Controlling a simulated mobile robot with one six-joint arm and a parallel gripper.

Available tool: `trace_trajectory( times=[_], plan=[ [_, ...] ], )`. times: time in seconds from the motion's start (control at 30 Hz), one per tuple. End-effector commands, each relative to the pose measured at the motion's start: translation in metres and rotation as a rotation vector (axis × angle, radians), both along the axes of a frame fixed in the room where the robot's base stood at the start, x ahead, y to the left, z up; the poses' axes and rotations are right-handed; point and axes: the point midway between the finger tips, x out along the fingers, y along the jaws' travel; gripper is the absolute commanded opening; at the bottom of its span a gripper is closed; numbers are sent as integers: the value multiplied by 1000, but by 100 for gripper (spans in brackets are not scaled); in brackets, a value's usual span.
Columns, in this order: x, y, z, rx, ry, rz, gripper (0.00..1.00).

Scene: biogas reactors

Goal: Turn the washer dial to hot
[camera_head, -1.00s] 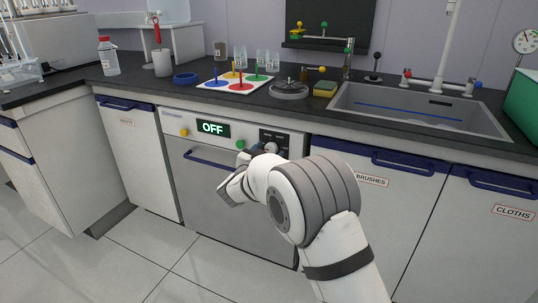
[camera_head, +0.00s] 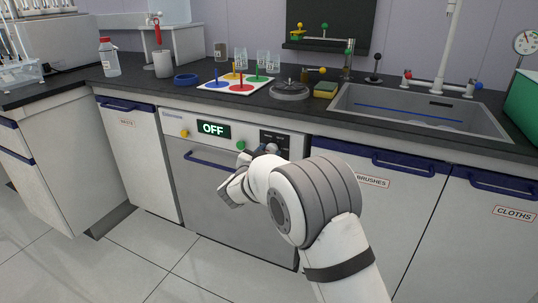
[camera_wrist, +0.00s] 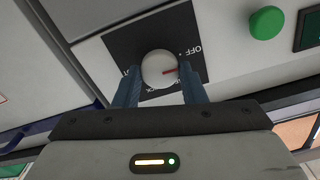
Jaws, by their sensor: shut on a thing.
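The washer (camera_head: 205,200) is set under the counter, and its display (camera_head: 213,129) reads OFF.
A green button (camera_wrist: 266,22) sits beside the dial panel. A yellow knob (camera_head: 184,133) and a blue door handle (camera_head: 207,159) are on the washer's front. Cupboards marked BRUSHES (camera_head: 360,200) and CLOTHS (camera_head: 490,235) stand to the right. The floor in front is clear.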

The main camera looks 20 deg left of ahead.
Motion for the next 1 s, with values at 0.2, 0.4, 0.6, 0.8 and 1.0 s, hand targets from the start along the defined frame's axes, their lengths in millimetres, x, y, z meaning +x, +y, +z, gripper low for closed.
trace_trajectory(
  times=[0.2,0.4,0.6,0.8,1.0],
  plan=[
    [0,-1,-2,121,-10,-2,14],
    [0,-1,-3,296,-23,-2,14],
    [0,-2,-4,487,-39,-2,14],
    [1,-2,-4,678,-55,-2,14],
    [1,-2,-5,867,-68,-2,14]
  ],
)
